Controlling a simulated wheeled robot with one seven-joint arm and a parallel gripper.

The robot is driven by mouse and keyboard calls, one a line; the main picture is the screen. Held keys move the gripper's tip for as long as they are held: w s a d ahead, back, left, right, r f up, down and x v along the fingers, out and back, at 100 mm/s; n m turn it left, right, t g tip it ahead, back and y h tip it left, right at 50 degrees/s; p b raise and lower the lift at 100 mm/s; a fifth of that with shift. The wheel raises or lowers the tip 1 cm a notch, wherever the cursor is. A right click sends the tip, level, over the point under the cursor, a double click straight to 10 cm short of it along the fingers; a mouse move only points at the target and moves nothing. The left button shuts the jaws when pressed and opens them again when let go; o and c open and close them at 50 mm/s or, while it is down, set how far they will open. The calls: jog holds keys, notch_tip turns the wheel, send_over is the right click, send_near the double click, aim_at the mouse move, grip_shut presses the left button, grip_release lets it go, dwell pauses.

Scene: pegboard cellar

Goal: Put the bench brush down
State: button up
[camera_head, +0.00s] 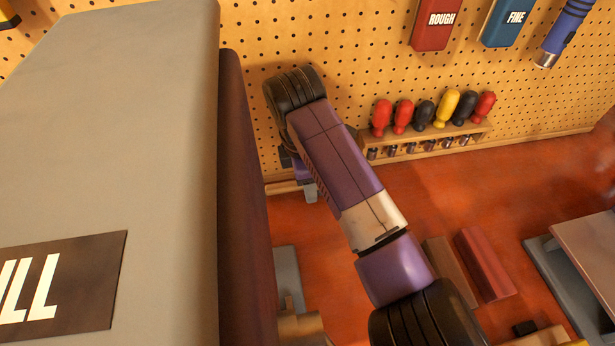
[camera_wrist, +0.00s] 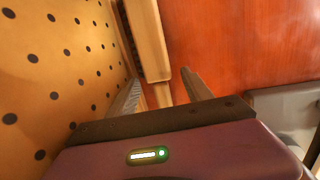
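My gripper (camera_wrist: 162,92) is beside the pegboard, low over the red-orange bench. In the wrist view its two fingers stand apart, with bench surface showing beside the right finger. A pale wooden piece (camera_wrist: 149,40) with a darker side lies ahead of the fingers along the pegboard, and its narrow near end reaches toward the gap. I cannot tell whether this is the bench brush or part of a rack. In the head view my gripper (camera_head: 306,188) is small and partly hidden by my arm, near a wooden strip (camera_head: 284,187).
A large grey box (camera_head: 120,130) blocks the left. A wooden rack (camera_head: 440,143) with several coloured handles stands against the pegboard (camera_head: 340,40). A dark red block (camera_head: 484,264) and a brown block (camera_head: 446,268) lie near my arm. The bench (camera_head: 540,185) is clear right of the rack.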

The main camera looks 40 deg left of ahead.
jog(key=shift+r, duration=0.15)
notch_tip(320, 180, up, 8)
jog(key=s, duration=0.1)
jog(key=shift+f+b, duration=0.25)
jog(key=shift+b, duration=0.2)
jog(key=shift+d, duration=0.1)
